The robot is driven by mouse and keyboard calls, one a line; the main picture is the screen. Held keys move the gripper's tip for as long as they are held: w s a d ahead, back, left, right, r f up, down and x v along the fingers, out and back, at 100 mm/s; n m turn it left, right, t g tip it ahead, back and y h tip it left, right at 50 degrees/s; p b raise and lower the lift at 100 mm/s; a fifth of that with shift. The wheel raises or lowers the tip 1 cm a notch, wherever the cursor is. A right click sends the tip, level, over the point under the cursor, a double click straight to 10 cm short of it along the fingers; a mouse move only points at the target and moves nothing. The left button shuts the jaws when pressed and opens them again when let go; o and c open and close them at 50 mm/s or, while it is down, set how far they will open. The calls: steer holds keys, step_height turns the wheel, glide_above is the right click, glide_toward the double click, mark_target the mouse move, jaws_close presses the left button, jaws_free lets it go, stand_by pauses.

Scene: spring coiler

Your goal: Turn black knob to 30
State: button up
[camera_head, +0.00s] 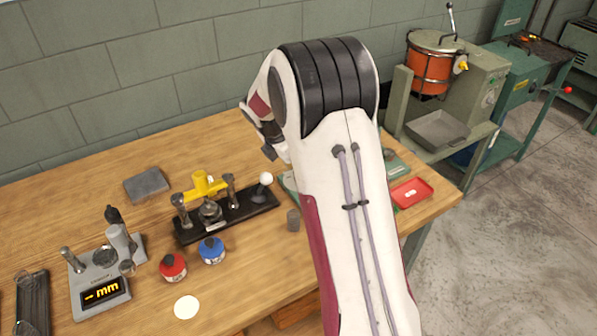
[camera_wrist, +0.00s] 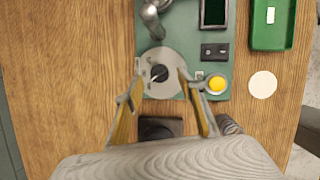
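A black knob (camera_wrist: 160,73) with a light pointer mark sits in the middle of a round grey dial (camera_wrist: 174,57) on a green machine base (camera_wrist: 185,20), seen in the wrist view. The scale numbers are too small to read. My gripper (camera_wrist: 160,77) is open, with its two yellow-padded fingers on either side of the knob in the picture. No contact with the knob shows, and I cannot tell the height of the tips above it. In the head view my arm hides the knob and gripper; only edges of the green base (camera_head: 397,168) show.
In the wrist view, a yellow button (camera_wrist: 217,84) and a dark screen (camera_wrist: 214,12) are right of the dial. A metal post (camera_wrist: 152,20) stands above it. A black block (camera_wrist: 160,127) lies below. A green tray (camera_wrist: 273,25) and white disc (camera_wrist: 262,84) are farther right.

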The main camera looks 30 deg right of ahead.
steer(key=shift+x, duration=1.2)
steer(key=c, duration=1.1)
steer(key=shift+w+m+g, duration=0.15)
steer(key=shift+m+g, duration=0.65)
steer(key=shift+m, duration=1.4)
